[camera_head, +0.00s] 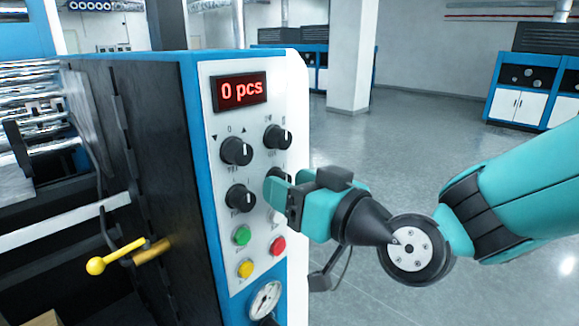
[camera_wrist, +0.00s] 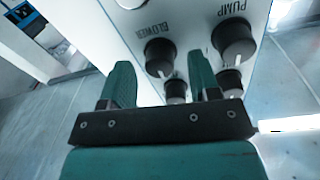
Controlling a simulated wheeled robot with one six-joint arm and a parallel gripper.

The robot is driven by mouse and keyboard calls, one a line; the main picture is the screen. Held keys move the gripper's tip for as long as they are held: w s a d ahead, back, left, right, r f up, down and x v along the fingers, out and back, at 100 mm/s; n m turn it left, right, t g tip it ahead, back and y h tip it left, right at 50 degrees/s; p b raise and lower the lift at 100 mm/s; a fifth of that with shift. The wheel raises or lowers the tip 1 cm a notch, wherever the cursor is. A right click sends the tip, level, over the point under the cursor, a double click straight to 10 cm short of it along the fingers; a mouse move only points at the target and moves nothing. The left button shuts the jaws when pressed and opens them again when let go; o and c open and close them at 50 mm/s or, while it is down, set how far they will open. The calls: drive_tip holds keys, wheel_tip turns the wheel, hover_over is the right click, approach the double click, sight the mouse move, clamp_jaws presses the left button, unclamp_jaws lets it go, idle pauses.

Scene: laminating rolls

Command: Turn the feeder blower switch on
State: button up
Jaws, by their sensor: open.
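The feeder's control panel (camera_head: 262,215) faces right in the head view. The blower switch (camera_wrist: 160,55) is a round black knob beside an upside-down BLOWER label in the wrist view, its white mark towards the bottom of the picture. In the head view it is mostly hidden behind my gripper (camera_head: 276,188), at the right of the second knob row. My gripper (camera_wrist: 160,65) is open, with one finger on each side of the blower knob in the wrist view. I cannot tell whether the fingers touch it.
The pump knob (camera_wrist: 233,40) sits close beside the right finger in the wrist view. A red-lit display (camera_head: 240,91) reads 0 pcs. Green (camera_head: 242,236), red (camera_head: 278,246) and yellow (camera_head: 246,269) buttons lie below the knobs. A yellow-handled lever (camera_head: 115,256) sticks out at left. Open floor lies right.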

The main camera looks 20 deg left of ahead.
drive_tip(key=shift+w+a, duration=0.15)
drive_tip(key=shift+a, duration=0.2)
drive_tip(key=c, duration=0.9)
